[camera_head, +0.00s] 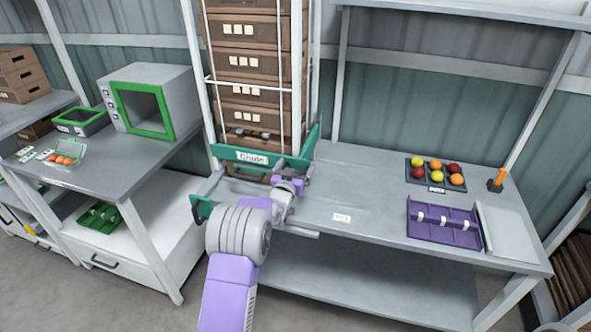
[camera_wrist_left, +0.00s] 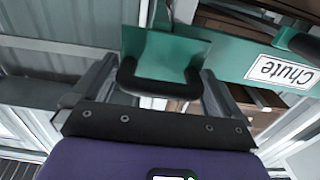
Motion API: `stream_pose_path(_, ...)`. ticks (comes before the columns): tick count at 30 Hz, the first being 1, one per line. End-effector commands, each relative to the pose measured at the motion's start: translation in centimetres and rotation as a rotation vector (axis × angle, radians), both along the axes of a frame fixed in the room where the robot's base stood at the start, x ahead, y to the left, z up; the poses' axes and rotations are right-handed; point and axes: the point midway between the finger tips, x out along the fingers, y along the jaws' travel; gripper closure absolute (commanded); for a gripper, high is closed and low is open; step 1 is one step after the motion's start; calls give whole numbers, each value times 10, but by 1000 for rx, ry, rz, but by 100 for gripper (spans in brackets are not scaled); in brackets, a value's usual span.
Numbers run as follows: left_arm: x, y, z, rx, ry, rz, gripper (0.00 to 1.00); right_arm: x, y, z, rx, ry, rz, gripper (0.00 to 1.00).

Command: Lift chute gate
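The green chute gate (camera_head: 225,152), labelled "Chute", runs across the foot of the tall stack of brown crates. In the left wrist view, the green gate plate (camera_wrist_left: 228,57) shows with its upside-down label at the right. A black handle (camera_wrist_left: 160,88) on a green tab lies between the fingers of my left gripper (camera_wrist_left: 160,80). The fingers stand wide apart, one at each end of the handle; firm contact is not clear. In the head view my left gripper (camera_head: 288,180) is just in front of the gate's right part. My right gripper is not in view.
The grey bench (camera_head: 375,190) is clear beside my gripper. On the left bench stands a green-framed box (camera_head: 148,132). Rack posts (camera_head: 197,60) flank the crates.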

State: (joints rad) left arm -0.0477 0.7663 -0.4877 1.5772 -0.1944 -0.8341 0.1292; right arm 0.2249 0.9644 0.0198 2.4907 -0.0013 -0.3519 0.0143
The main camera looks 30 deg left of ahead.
Motion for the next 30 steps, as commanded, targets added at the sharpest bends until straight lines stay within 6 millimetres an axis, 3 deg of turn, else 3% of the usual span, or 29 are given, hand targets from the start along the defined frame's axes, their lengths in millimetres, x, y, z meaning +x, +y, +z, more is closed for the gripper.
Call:
stream_pose_path(5, -6, -1, -1, -1, 4, 0, 0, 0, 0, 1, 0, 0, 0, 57)
stream_pose_path(21, -70, -11, 1, -1, -2, 0, 0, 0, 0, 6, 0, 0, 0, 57)
stream_pose_path(30, -75, -12, 0, 0, -1, -1, 0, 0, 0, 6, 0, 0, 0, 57)
